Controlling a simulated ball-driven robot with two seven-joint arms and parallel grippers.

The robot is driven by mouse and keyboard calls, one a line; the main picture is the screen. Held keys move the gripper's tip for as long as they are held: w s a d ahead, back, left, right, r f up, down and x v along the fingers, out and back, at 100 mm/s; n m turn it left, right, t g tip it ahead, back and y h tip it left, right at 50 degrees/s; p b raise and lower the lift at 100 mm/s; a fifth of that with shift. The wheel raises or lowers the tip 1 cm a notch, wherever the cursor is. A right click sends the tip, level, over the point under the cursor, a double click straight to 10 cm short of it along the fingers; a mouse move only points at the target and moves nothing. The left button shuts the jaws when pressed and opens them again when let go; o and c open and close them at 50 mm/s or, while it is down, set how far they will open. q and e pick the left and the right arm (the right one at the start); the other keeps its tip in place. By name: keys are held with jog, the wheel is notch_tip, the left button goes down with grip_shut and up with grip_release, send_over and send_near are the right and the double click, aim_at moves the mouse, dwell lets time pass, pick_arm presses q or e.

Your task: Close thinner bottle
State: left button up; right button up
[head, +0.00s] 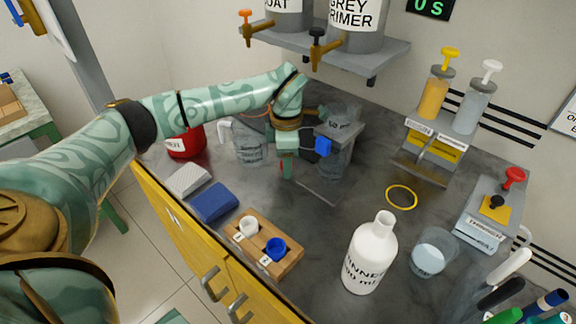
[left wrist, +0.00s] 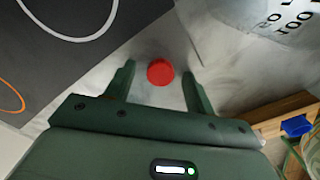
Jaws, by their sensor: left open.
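The thinner bottle (head: 368,258) is white and stands upright on the grey bench in the head view. Its narrow neck is bare. My left gripper (head: 287,172) points down at the bench behind and left of the bottle. In the left wrist view my left gripper (left wrist: 159,70) is open, and a round red cap (left wrist: 160,73) shows between its fingertips, touching neither finger. I cannot tell how far below the fingertips the cap lies. In the head view the cap is mostly hidden by the gripper. My right gripper is not in view.
A wooden block (head: 292,262) holds a white cap (head: 249,225) and a blue cap (head: 275,247). A clear cup (head: 430,254) stands right of the bottle.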

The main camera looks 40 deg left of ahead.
pick_arm(q)
jog(key=shift+r, duration=0.1)
jog(key=c, duration=1)
jog(key=shift+r+p, duration=0.4)
jog(key=shift+r, duration=0.2)
notch_tip(320, 180, up, 3)
jog(key=shift+f+p, duration=0.1)
jog(key=shift+p, duration=0.75)
jog(key=s+d+r+p, duration=0.2)
jog(key=s+r, duration=0.1)
jog(key=s+d+r+p, duration=0.2)
jog(key=s+d+r, duration=0.1)
jog(key=s, duration=0.1)
jog(key=s+d+r+p, duration=0.2)
jog(key=s+d+r, duration=0.1)
jog(key=s, duration=0.1)
jog(key=shift+s+d, duration=0.15)
jog(key=shift+s, duration=0.05)
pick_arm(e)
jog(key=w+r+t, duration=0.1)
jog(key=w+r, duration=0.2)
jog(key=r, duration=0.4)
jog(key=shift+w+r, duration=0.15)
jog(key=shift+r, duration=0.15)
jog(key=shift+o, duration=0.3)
